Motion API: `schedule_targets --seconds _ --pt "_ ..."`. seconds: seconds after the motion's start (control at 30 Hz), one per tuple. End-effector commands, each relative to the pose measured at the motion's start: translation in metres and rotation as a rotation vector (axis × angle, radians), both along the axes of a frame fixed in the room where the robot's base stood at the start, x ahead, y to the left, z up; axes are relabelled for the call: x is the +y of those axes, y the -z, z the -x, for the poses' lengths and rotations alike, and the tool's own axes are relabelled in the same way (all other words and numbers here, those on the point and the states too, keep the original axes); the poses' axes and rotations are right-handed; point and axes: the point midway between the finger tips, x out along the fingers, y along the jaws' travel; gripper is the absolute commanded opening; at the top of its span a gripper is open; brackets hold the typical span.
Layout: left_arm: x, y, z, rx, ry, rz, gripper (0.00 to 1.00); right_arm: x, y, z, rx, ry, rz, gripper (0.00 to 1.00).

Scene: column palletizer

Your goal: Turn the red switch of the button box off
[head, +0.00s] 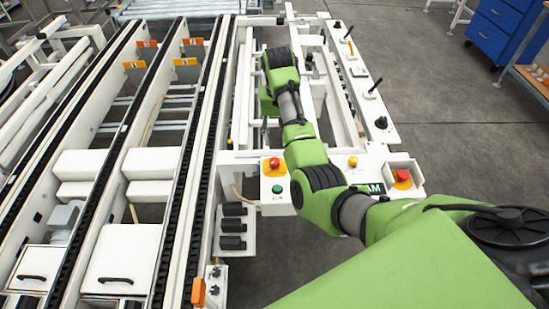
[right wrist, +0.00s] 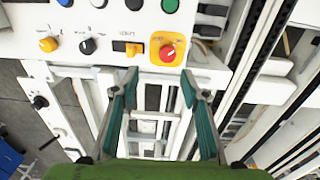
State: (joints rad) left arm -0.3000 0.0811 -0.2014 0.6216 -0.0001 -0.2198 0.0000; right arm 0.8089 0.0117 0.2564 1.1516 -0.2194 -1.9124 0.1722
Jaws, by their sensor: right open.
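The button box (head: 262,200) is the pale panel near the middle of the head view. Its red switch (head: 274,163) sits on a yellow plate above a green button (head: 277,188). In the right wrist view the red switch (right wrist: 168,52) lies just beyond my right gripper (right wrist: 159,75). That gripper is open and empty, its two teal-padded fingers apart, with the switch ahead of the gap and nearer the right finger. I cannot tell the switch's exact turn angle. In the head view my green wrist mostly hides the right gripper. My left gripper is not in view.
Another red button (head: 402,176) stands on the box's right end, with a yellow knob (head: 352,161) nearby. A black knob (right wrist: 86,46) also shows in the right wrist view. Conveyor rails (head: 170,150) run along the left. Open floor (head: 440,110) lies to the right.

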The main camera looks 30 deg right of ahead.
Motion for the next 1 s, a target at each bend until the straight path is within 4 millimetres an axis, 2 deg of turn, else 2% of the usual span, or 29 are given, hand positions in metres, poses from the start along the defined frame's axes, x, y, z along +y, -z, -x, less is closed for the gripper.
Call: schedule_targets --seconds 0.03,0.13,0.23,0.33,0.47,0.8,1.0 --pt "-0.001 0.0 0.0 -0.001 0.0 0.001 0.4 0.003 -0.01 -0.006 0.006 0.004 -0.013 0.41" --pt "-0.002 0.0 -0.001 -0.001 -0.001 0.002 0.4 0.007 -0.02 -0.012 0.015 0.009 -0.029 0.41" --pt "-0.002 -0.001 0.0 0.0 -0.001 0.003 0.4 0.009 -0.021 -0.014 0.021 0.011 -0.035 0.41" --pt "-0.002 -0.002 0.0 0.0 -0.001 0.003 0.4 0.009 -0.013 -0.014 0.024 0.011 -0.036 0.41" --pt "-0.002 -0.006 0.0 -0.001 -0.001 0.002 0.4 0.009 0.009 -0.013 0.026 0.011 -0.036 0.41" --pt "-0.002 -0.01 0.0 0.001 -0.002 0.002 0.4 0.009 0.081 -0.013 0.024 0.011 -0.036 0.41" --pt "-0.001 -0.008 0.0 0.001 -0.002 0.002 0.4 0.008 0.106 -0.014 0.02 0.012 -0.035 0.41"
